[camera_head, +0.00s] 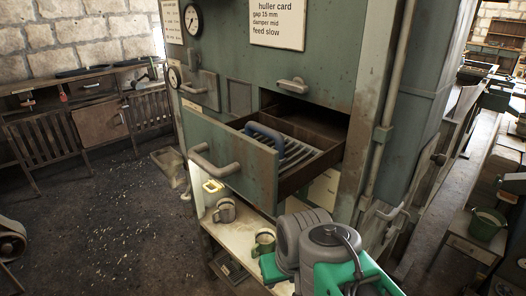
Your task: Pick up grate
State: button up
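The grate (297,153) looks like a light slatted panel with dark slots between its bars. It lies inside an open drawer (251,173) of the green machine. A thick blue-grey handle (264,136) arches up at its left end, just behind the drawer front, and seems to belong to it. The drawer front hides the lower part of the grate. Grey and green links of my arm show at the bottom right, below and in front of the drawer. My gripper's fingers cannot be made out.
The drawer front has a big grey pull handle (215,164). Below, a pale shelf (239,243) holds mugs (225,211) and a yellow-rimmed item (213,186). A vertical pipe (391,90) runs right of the drawer. The floor at left is mostly clear.

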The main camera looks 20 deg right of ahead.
aim_at(278, 138)
jog(key=k, duration=0.9)
jog(key=u, duration=0.9)
